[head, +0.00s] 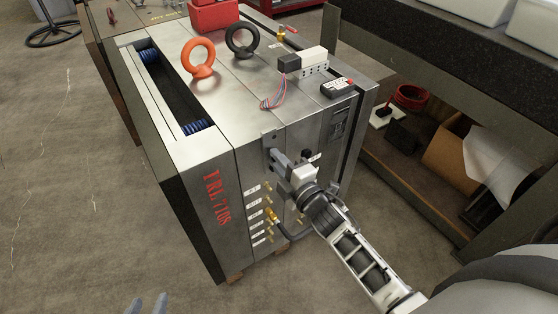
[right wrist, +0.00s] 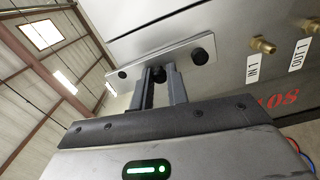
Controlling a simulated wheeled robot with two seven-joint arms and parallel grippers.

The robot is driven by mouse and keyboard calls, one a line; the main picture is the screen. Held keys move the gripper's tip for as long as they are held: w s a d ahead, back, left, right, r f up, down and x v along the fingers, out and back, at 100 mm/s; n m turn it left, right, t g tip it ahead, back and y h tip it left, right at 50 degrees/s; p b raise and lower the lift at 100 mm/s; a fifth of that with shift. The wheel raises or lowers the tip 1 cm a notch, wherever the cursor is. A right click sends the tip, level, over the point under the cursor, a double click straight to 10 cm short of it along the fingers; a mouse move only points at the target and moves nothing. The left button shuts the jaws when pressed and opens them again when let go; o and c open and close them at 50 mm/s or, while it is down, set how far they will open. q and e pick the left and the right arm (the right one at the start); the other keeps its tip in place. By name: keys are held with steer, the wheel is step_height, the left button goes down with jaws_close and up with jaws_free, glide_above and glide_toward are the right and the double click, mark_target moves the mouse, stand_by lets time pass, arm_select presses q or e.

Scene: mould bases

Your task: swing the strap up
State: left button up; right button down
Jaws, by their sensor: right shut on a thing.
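The strap is a flat grey metal bar on the side face of the mould base (head: 222,150). Its upper left end (head: 268,138) shows in the head view, while my right gripper hides much of the rest. In the right wrist view the strap (right wrist: 184,54) lies against the steel face, with dark round heads near its ends. My right gripper (head: 279,158) is shut at the strap, its fingers (right wrist: 161,76) closed around a dark stub on it. My left gripper (head: 148,305) shows only its fingertips at the bottom edge, apart and empty, away from the mould base.
An orange lifting eye (head: 199,58) and a black one (head: 242,39) stand on top. Brass fittings (head: 271,215) with labels stick out below the strap. A shelved bench (head: 400,165) stands close on the right. The floor at left is clear.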

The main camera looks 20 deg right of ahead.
steer(key=shift+a+r, duration=0.1)
steer(key=shift+a, duration=0.15)
steer(key=c, duration=1.4)
jaws_free()
steer(key=shift+c, duration=0.2)
steer(key=shift+o, duration=0.4)
steer(key=shift+d, duration=0.1)
steer(key=s+d, duration=0.2)
steer(key=s, duration=1.3)
steer(key=shift+s+d, duration=0.25)
steer(key=shift+s, duration=0.1)
